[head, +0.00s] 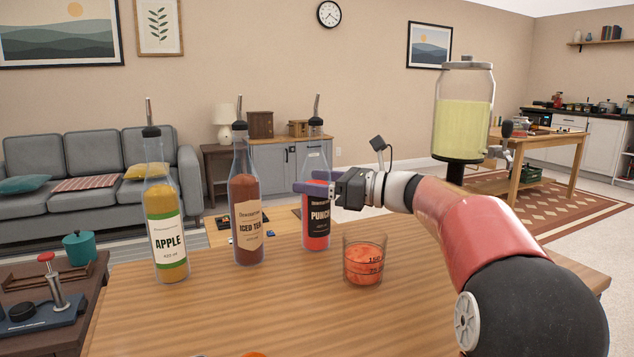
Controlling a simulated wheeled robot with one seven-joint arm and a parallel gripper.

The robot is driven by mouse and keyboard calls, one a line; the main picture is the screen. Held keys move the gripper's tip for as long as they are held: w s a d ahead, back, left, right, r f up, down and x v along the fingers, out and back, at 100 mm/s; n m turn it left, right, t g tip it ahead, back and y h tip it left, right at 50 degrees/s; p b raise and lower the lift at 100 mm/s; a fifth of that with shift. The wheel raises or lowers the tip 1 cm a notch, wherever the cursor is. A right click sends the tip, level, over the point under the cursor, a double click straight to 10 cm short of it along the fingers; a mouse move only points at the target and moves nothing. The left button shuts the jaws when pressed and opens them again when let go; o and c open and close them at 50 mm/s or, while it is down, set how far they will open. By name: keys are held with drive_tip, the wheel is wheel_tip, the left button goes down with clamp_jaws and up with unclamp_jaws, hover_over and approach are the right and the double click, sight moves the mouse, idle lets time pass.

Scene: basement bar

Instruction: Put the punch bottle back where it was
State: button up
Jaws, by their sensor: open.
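The punch bottle (317,232) stands upright on the wooden table, to the right of the iced tea bottle. It has a dark label reading "PUNCH", red liquid low inside and a pour spout on top. My gripper (312,186) is open at the height of the bottle's upper label, with its purple fingers at the bottle. The fingers cover part of the bottle, and I cannot tell whether they touch it. A glass beaker (364,262) with red-orange liquid and measuring marks stands just in front and to the right of the bottle.
The iced tea bottle (247,205) and the apple bottle (165,220) stand upright on the table's left. A dispenser (462,115) with yellow-green liquid stands behind my arm. The tabletop (230,305) in front is mostly clear. An orange thing shows at the bottom edge.

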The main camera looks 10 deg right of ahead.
drive_tip(key=shift+r, duration=0.25)
drive_tip(key=v, duration=1.2)
drive_tip(key=shift+s+f, duration=0.1)
